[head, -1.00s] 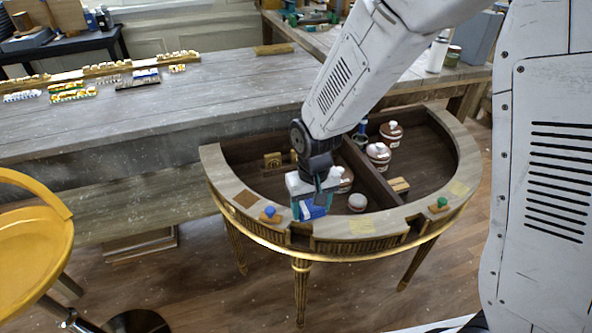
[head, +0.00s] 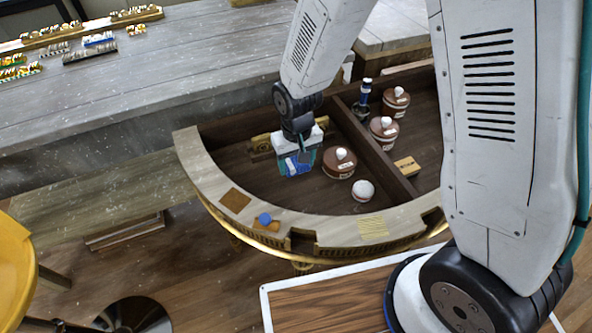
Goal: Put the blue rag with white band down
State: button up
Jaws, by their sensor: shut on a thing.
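The blue rag with white band (head: 288,167) is between the fingers of my gripper (head: 297,163), which is shut on it. The gripper points down into the left compartment of the half-round console (head: 199,168). The rag is over the compartment's dark floor. I cannot tell whether it touches the floor. The gripper body hides part of the rag.
In the left compartment, a brown jar with a white knob (head: 340,163) and a small white-topped jar (head: 363,190) stand to the gripper's right. A gilt piece (head: 262,145) lies behind. A divider (head: 375,154) separates the right compartment. A blue knob (head: 265,219) is on the rim.

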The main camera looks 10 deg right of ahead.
aim_at(297, 180)
jog(key=shift+f, duration=2.15)
jog(key=shift+f, duration=0.1)
jog(key=o, duration=1)
notch_tip(297, 180, up, 12)
jog(key=shift+r, duration=0.1)
jog(key=shift+s+d+r, duration=0.1)
jog(key=shift+d+r, duration=0.1)
jog(key=shift+r, duration=0.2)
jog(key=s+d+r, duration=0.5)
jog(key=s+r, duration=0.2)
jog(key=s+d+r+m, duration=0.1)
jog(key=s+d+r, duration=0.4)
jog(key=s+r, duration=0.1)
jog(key=s+d+r+m+t, duration=0.1)
jog(key=s+d+r, duration=0.4)
jog(key=s+r, duration=0.2)
jog(key=shift+s+d+r, duration=0.3)
jog(key=shift+s, duration=0.3)
